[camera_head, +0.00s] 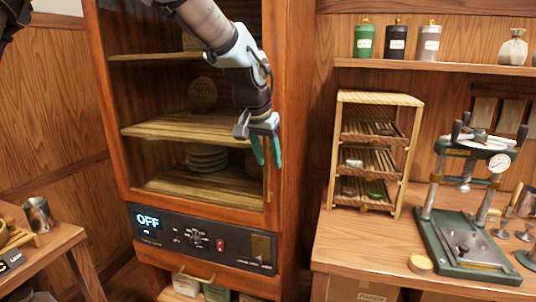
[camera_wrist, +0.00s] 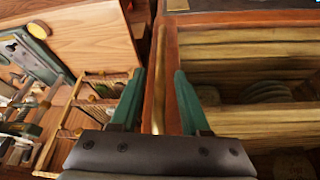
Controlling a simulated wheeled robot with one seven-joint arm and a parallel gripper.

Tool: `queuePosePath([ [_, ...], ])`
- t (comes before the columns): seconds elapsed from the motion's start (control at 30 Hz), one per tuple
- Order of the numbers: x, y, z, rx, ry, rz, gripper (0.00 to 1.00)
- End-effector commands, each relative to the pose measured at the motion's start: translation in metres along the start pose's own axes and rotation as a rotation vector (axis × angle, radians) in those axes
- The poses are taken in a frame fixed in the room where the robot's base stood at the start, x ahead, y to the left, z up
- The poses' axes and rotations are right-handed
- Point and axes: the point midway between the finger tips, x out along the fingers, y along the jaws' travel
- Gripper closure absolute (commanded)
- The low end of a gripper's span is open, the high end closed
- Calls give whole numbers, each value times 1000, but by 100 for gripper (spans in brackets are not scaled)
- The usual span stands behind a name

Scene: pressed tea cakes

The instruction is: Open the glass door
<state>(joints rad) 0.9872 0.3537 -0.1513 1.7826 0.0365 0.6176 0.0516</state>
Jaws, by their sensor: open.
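The glass door (camera_head: 150,90) of the wooden cabinet has a wooden frame and looks shut. Shelves show behind its glass. My gripper (camera_head: 267,160) has green fingers and is open at the door's right edge, with the fingers pointing down in the head view. In the wrist view, a vertical brass handle (camera_wrist: 158,90) on the door's edge lies between the spread fingers of my gripper (camera_wrist: 160,78). A gap shows on each side of the handle. I cannot tell how deep the handle sits between the fingers. My gripper partly hides the handle in the head view.
A control panel (camera_head: 150,222) reading OFF sits below the door. Right of the cabinet, a table holds a slatted rack (camera_head: 375,98) and a green press (camera_head: 470,245). A side table (camera_head: 60,238) with a metal cup (camera_head: 38,215) stands at the left.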

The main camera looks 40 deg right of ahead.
Motion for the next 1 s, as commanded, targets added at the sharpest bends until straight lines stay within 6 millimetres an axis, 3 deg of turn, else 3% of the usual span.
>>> queuePosePath([
  [0.27,2,0,0,0,0,0,54],
  [0.7,1,0,0,0,0,0,100],
  [1.0,1,0,0,0,0,0,100],
])
